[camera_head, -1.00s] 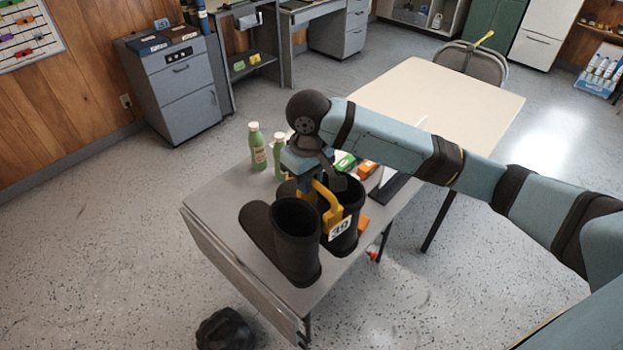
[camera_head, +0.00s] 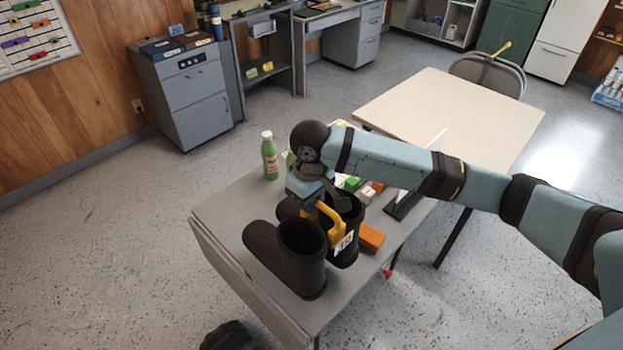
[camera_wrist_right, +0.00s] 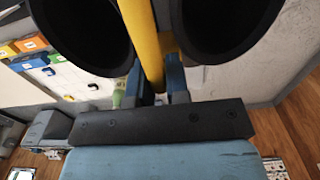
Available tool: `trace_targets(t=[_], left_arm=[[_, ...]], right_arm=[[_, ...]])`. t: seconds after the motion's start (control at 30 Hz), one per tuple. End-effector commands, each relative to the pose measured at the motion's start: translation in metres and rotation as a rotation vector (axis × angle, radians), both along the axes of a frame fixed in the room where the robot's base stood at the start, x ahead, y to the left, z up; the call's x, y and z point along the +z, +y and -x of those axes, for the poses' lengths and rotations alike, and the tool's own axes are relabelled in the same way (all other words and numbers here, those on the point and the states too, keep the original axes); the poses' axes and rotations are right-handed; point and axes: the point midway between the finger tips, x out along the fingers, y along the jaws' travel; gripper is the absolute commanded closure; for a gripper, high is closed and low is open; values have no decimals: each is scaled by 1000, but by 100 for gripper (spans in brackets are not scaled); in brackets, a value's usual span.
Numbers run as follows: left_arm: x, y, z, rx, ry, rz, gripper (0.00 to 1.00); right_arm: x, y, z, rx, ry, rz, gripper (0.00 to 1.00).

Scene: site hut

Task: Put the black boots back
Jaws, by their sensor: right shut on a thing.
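The pair of black boots stands upright on the grey folding table (camera_head: 225,213). One boot (camera_head: 300,265) is nearer and to the left; the other (camera_head: 346,212) is behind it to the right, partly covered by my arm. A yellow clip (camera_head: 334,232) with a white number tag joins them. My right gripper (camera_head: 312,205) is shut on the clip, between the boots. In the right wrist view, the yellow clip (camera_wrist_right: 143,45) runs between the fingers, with dark boot openings on both sides. I cannot tell whether the soles touch the table. My left gripper is out of view.
An orange block (camera_head: 371,237) lies right of the boots. A green bottle (camera_head: 270,160) stands at the table's back; another is mostly hidden by my arm. Small boxes (camera_head: 352,184) lie beyond. A cream table (camera_head: 450,105) adjoins behind. A dark object (camera_head: 230,336) is on the floor.

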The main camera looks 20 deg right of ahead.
Motion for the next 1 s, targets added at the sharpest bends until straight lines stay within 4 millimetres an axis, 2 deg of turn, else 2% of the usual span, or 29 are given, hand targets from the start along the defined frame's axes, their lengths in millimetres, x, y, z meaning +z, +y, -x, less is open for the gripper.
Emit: trace_targets(t=[0.1,0.2,0.47,0.7,0.8,1.0], left_arm=[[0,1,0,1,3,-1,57],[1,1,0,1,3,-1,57],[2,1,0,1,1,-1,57],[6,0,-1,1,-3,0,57],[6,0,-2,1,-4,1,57],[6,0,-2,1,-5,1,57]], right_arm=[[-21,0,0,-1,-1,0,100],[-33,0,-1,0,-3,-1,100],[-47,0,-1,0,-2,-1,100],[-77,1,-1,-1,-3,-1,100],[-84,0,-1,0,-3,-1,100],[-84,0,-1,0,-4,-2,100]])
